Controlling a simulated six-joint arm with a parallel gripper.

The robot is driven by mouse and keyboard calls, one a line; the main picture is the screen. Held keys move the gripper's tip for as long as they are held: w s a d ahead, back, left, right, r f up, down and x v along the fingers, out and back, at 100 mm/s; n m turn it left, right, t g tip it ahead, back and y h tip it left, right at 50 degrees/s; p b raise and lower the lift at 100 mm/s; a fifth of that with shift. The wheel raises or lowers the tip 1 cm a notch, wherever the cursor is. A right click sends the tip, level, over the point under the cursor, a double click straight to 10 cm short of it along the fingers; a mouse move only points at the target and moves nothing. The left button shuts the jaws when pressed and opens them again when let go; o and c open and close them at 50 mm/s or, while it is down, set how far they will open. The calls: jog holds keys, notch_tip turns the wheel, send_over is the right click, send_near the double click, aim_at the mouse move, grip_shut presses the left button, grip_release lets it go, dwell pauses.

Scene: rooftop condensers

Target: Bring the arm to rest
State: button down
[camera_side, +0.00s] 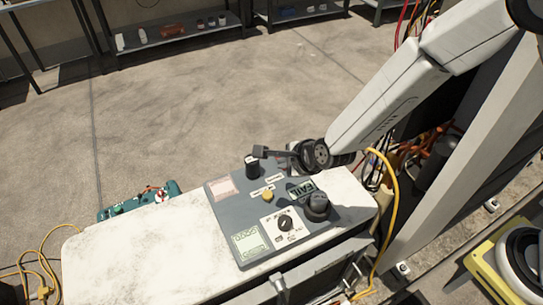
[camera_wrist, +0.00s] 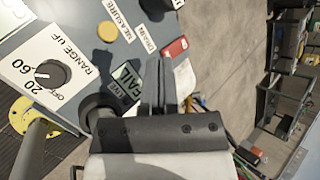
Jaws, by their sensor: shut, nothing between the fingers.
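My gripper (camera_side: 262,152) is shut and empty, held just above the far edge of a grey test panel (camera_side: 232,215). In the wrist view its closed fingers (camera_wrist: 155,65) point across the panel's edge toward the floor. The panel bears a rotary knob (camera_side: 285,222) on a white plate, a yellow button (camera_side: 267,195), a black cylinder (camera_side: 252,168) close to my fingertips and another black round piece (camera_side: 317,206). I cannot tell whether the fingers touch anything.
The panel lies on a pale worn bench (camera_side: 130,255). A green tool case (camera_side: 140,200) stands beyond its far side. Yellow cable (camera_side: 393,205) hangs at the right. Shelving (camera_side: 175,32) stands at the back. The concrete floor (camera_side: 200,110) between is clear.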

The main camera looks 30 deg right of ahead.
jog(key=s+d+r+n+g+h, duration=0.1)
jog(key=s+d+r+n+g, duration=0.1)
jog(key=s+d+n, duration=0.5)
jog(key=s+d+r+n+g+h, duration=0.1)
jog(key=s+d+r+n+g, duration=0.2)
jog(key=d+n, duration=1.1)
jog(key=s+d+r, duration=0.1)
jog(key=s+r, duration=0.1)
jog(key=s, duration=0.3)
jog(key=shift+d+r+g, duration=0.25)
jog(key=shift+d+g, duration=0.05)
jog(key=shift+d, duration=0.05)
